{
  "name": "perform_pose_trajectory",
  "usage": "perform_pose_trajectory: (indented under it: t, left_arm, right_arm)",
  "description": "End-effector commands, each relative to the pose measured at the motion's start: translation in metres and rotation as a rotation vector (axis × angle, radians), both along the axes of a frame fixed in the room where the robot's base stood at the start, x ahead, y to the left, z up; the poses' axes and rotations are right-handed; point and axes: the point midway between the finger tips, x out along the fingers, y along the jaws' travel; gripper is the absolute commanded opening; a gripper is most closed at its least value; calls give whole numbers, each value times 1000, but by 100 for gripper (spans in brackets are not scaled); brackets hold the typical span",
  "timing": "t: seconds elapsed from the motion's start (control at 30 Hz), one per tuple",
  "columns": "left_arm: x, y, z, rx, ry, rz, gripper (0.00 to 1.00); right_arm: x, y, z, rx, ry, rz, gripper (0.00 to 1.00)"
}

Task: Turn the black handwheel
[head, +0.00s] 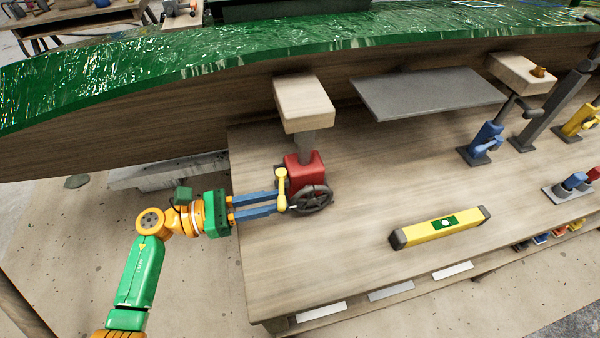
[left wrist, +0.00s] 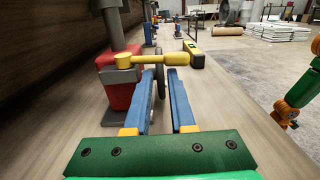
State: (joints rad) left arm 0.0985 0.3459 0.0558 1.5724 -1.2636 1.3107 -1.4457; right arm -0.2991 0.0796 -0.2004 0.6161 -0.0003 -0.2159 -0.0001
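The black handwheel (head: 319,190) stands on the side of a red jack body (head: 304,160), under a wooden pad. In the left wrist view the wheel (left wrist: 160,76) is nearly edge-on, showing in the gap between my fingers and partly hidden. A yellow lever (head: 282,180) is beside the red body; in the left wrist view it crosses (left wrist: 155,58) just past the fingertips. My left gripper (head: 282,202) has its two blue fingers apart, with tips close to the lever and the wheel's left edge. I cannot tell whether they touch. My right gripper is out of view.
A yellow level (head: 441,227) lies on the wooden bench (head: 350,270) to the right. A grey plate (head: 430,93) and blue clamps (head: 482,144) are further back. The green hull (head: 300,38) overhangs behind. The bench front between wheel and level is clear.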

Motion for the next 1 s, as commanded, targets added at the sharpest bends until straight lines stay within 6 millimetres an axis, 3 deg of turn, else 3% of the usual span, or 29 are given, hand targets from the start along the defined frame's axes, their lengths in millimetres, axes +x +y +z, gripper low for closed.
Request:
perform_pose_trajectory:
  t: [0.13,0.3,0.57,0.63,0.67,0.83,0.93,1.0]
  left_arm:
    - [10,-30,4,-6,-2,-2,22]
    - [17,-51,1,-2,-2,-1,22]
    - [18,-54,0,0,-2,-1,22]
    - [18,-54,0,0,-2,-1,4]
    - [18,-54,0,0,-2,-1,0]
    - [18,-54,0,-1,-3,0,0]
    - [18,-53,-7,-18,-9,0,0]
    - [18,-53,-14,-54,-23,1,0]
  right_arm:
    - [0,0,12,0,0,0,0]
    - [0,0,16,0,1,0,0]
    - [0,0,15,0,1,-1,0]
    - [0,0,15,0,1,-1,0]
    - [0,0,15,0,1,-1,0]
    - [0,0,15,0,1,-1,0]
    - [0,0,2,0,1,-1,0]
    - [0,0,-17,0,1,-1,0]
